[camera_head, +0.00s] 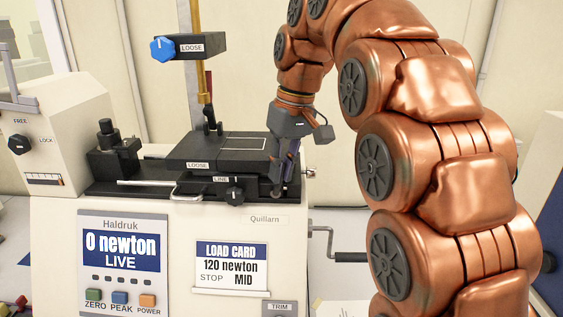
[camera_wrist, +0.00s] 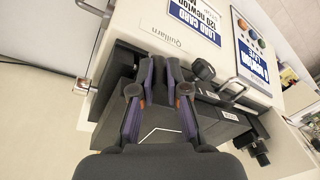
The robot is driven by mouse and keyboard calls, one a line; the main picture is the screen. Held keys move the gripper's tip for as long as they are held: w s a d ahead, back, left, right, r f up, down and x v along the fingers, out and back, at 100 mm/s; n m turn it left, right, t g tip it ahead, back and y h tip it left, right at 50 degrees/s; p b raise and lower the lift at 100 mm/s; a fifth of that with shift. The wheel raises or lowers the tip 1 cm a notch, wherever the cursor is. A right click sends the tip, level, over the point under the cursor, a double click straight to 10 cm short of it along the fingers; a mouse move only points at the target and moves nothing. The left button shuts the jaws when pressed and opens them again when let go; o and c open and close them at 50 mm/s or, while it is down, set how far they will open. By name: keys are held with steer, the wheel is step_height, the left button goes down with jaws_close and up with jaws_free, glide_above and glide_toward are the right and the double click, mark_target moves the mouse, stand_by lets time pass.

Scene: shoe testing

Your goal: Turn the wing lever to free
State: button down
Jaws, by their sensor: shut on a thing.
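A black knob (camera_head: 18,144) sits on the cream box at the far left in the head view, with FREE above it and LOCK to its right. It may be the wing lever; its exact setting is too small to read. My gripper (camera_head: 281,180) is well to the right of it, pointing down at the right end of the dark carriage (camera_head: 200,164). In the wrist view my gripper (camera_wrist: 164,66) has its purple fingers converging beside the carriage (camera_wrist: 222,132). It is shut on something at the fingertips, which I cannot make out.
A black knob (camera_head: 235,196) by the LINE label is left of my gripper. A brass post (camera_head: 203,50) with a blue knob (camera_head: 163,48) rises behind the carriage. A crank handle (camera_head: 349,257) sticks out at right. The display (camera_head: 122,248) reads 0 newton.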

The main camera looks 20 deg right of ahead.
stand_by(0.4)
steer(key=c, duration=1.4)
jaws_free()
steer(key=shift+d, duration=0.1)
steer(key=shift+c, duration=0.2)
steer(key=shift+f, duration=0.1)
